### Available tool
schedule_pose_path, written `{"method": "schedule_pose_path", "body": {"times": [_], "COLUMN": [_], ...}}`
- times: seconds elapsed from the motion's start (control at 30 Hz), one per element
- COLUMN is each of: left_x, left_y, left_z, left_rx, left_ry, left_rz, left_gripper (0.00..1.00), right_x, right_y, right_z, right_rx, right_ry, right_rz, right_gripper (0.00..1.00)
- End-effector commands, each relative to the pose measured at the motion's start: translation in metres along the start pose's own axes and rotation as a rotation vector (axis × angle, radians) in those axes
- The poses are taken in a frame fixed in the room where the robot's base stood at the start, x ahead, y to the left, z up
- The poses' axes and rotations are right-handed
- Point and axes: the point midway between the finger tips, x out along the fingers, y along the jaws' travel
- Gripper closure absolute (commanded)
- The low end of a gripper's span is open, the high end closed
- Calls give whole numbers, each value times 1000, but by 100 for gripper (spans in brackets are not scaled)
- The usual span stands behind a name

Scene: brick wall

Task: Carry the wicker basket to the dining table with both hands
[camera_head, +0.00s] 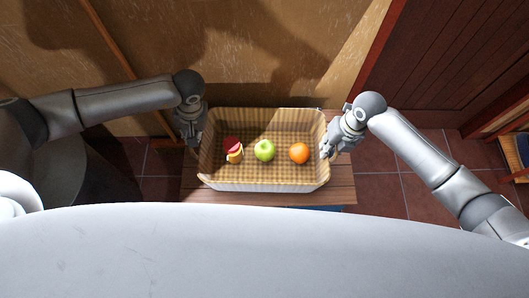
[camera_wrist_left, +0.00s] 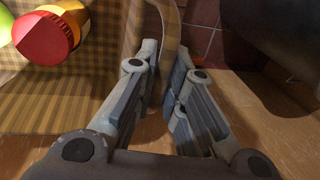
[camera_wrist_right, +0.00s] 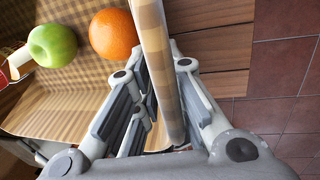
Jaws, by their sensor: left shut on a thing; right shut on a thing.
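The wicker basket (camera_head: 265,180) has a checked cloth lining and sits over a wooden surface (camera_head: 343,190) in the head view. It holds a jar with a red lid (camera_head: 232,148), a green apple (camera_head: 264,150) and an orange (camera_head: 299,153). My left gripper (camera_head: 193,140) is at the basket's left wall. In the left wrist view its fingers (camera_wrist_left: 165,95) are on either side of the rim (camera_wrist_left: 137,30). My right gripper (camera_head: 329,148) is shut on the right wall. The right wrist view shows that wall (camera_wrist_right: 155,50) between its fingers. I cannot tell whether the basket's bottom touches the surface.
A tan wall (camera_head: 260,60) rises close behind the basket. A dark red wooden door or panel (camera_head: 440,50) stands at the upper right. Tiled floor (camera_head: 390,185) shows to the right, with a piece of wooden furniture (camera_head: 522,150) at the right edge.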

Motion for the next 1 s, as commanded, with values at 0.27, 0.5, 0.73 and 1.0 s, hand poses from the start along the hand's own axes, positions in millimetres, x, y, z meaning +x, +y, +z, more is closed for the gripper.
{"method": "schedule_pose_path", "body": {"times": [0.27,0.5,0.73,1.0], "left_x": [-1,-4,-14,-37], "left_y": [2,2,1,-3], "left_z": [0,-1,-1,0], "left_rx": [1,1,2,3], "left_ry": [1,3,3,3], "left_rz": [5,7,8,10], "left_gripper": [100,100,100,100], "right_x": [-1,-4,-14,-36], "right_y": [2,3,6,10], "right_z": [1,2,2,1], "right_rx": [-2,-3,-3,-3], "right_ry": [-2,-5,-5,-5], "right_rz": [3,5,6,6], "right_gripper": [100,100,100,100]}}
